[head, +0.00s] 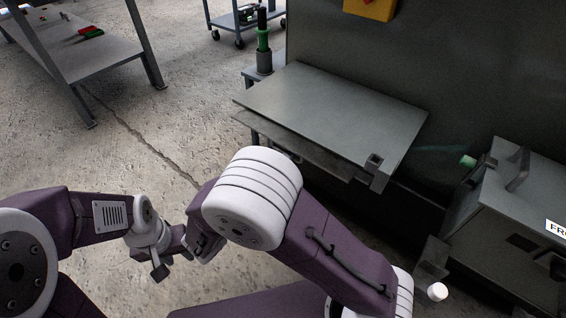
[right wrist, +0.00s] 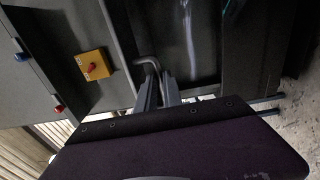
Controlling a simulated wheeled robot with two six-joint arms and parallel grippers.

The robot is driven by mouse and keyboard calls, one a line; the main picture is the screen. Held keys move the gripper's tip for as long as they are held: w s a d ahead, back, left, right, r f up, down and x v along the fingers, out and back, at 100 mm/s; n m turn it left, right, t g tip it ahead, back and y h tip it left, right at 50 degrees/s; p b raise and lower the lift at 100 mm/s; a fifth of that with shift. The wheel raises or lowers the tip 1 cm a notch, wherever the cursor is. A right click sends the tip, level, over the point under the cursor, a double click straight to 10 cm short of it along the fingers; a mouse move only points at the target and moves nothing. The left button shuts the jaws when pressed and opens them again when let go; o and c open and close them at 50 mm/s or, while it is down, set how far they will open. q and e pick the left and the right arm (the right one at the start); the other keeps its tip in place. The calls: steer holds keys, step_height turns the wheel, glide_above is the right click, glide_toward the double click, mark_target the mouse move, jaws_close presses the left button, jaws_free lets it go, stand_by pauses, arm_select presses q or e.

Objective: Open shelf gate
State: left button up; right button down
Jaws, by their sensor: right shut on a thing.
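In the right wrist view, my right gripper (right wrist: 158,92) is shut on a bent grey bar handle (right wrist: 146,62). The handle stands in front of a dark framed panel (right wrist: 190,45) with a pale glare streak. I cannot tell whether this panel is the shelf gate.
A yellow switch box (right wrist: 92,65) with a red knob is beside the panel. A grey box (head: 510,215) with a handle stands at the right, a small white cylinder (head: 437,291) below it. A bench (head: 85,55) stands far left; the floor between is clear.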

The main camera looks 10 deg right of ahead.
steer(key=c, duration=1.5)
jaws_free()
steer(key=shift+r, duration=0.1)
steer(key=s+d+r+p, duration=0.2)
steer(key=s+d+r, duration=0.6)
steer(key=r, duration=0.3)
steer(key=shift+s, duration=0.3)
